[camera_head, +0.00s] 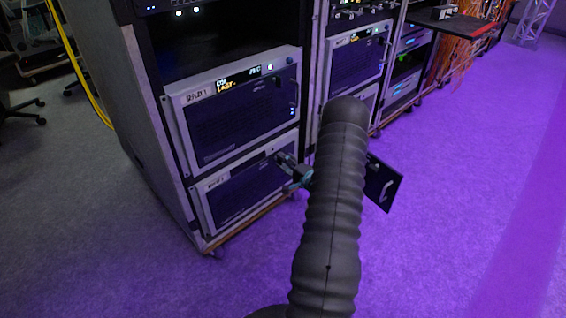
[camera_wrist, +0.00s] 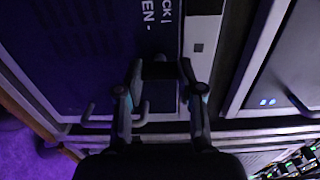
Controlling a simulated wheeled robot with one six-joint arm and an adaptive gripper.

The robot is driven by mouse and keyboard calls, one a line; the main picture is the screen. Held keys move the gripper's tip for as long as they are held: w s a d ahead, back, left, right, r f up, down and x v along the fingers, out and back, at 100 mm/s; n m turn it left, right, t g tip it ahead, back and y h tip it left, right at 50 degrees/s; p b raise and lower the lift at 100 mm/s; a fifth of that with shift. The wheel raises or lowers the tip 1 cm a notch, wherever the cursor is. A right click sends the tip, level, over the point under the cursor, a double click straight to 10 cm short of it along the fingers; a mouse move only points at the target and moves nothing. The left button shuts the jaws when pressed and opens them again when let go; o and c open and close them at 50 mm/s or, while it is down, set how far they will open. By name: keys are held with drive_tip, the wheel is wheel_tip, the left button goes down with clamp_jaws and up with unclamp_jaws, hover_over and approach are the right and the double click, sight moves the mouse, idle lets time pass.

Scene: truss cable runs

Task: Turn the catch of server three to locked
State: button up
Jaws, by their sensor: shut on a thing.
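My gripper (camera_head: 284,172) is at the right end of the front of the lowest server (camera_head: 240,193) in the near rack. Which number this server bears is too small to read. In the wrist view my gripper (camera_wrist: 161,70) has its two fingers closed on a small dark catch (camera_wrist: 160,71) on the server's front. White lettering ending in "CK" and "EN" (camera_wrist: 147,12) lies just above it in the picture. The fingers hide the catch's sides, so its exact setting cannot be told. A handle (camera_wrist: 100,122) sticks out near the fingers.
A server labelled "REPLAY 1" (camera_head: 238,105) with a lit display sits above. A second rack (camera_head: 352,65) stands to the right. A dark panel with a handle (camera_head: 384,184) juts out beside my arm. A yellow cable (camera_head: 83,70) hangs at left. The purple floor at right is clear.

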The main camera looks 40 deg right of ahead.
drive_tip(key=o, duration=1.1)
drive_tip(key=shift+d, duration=0.1)
drive_tip(key=shift+o, duration=0.2)
drive_tip(key=shift+s, duration=0.15)
drive_tip(key=s, duration=1.1)
drive_tip(key=shift+s+d, duration=0.35)
drive_tip(key=shift+d, duration=0.1)
